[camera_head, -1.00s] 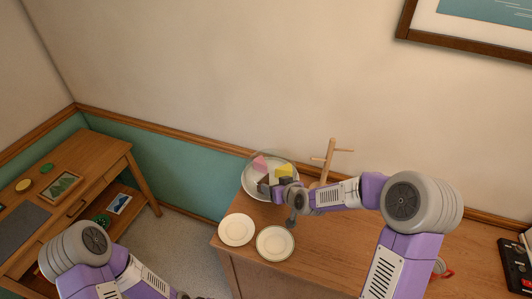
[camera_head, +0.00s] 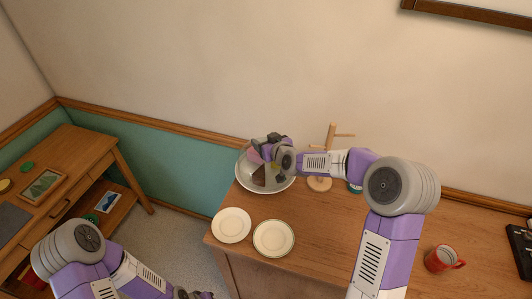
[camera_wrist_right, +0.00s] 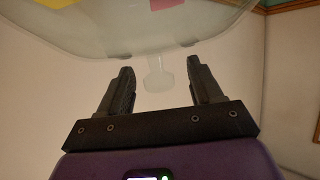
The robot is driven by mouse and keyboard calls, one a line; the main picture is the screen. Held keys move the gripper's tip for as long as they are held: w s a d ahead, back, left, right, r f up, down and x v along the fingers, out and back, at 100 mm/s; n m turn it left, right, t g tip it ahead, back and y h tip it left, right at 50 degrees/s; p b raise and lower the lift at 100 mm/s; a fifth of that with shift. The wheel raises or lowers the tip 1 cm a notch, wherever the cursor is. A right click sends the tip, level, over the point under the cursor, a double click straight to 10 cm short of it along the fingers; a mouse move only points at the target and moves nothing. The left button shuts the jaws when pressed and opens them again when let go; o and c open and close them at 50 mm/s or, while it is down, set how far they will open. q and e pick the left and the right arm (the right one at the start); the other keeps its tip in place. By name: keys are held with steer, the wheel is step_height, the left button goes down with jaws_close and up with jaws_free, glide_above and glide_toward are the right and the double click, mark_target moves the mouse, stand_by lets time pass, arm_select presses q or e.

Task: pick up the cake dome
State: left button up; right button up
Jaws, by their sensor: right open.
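The clear cake dome (camera_head: 247,172) stands on a pale plate (camera_head: 265,189) on the wooden top, with pink, yellow and dark brown cake pieces seen through it. My right gripper (camera_head: 268,142) is over the dome and hides part of it. In the right wrist view the dome (camera_wrist_right: 125,38) fills the top, and its knob (camera_wrist_right: 158,75) shows between the two spread fingers of my right gripper (camera_wrist_right: 162,85). The fingers look clear of the knob on both sides. My left gripper (camera_head: 190,294) is only partly in view at the bottom edge, and its jaws are unclear.
Two small plates, one white (camera_head: 232,225) and one rimmed (camera_head: 273,238), lie in front of the dome. A wooden peg stand (camera_head: 332,150) is just right of it. A red mug (camera_head: 443,258) stands farther right. A desk (camera_head: 75,165) is at left.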

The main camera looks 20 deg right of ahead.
steer(key=shift+x, duration=0.75)
steer(key=shift+c, duration=0.3)
steer(key=shift+s, duration=0.1)
jaws_close()
